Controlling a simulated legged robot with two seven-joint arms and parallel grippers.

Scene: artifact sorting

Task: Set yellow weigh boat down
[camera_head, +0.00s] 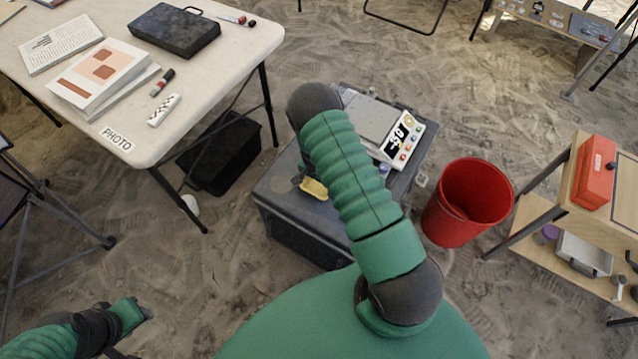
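A yellow weigh boat (314,188) shows at the left side of my raised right arm, over the dark lid of a grey case (285,205). My arm covers part of it, and I cannot tell whether it touches the lid. A small dark part (298,179) beside the boat may belong to my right gripper; the rest of that gripper is hidden behind the arm, so its grip is not clear. My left gripper (146,313) is low at the left, over the sand, away from the case. Its fingers are too small to read.
A scale (400,137) with a lit display sits on the case's far right. A red bucket (467,202) stands right of the case. A white table (215,75) with books, a black case and markers is at left. A wooden shelf (560,203) with a red box (594,172) is at right.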

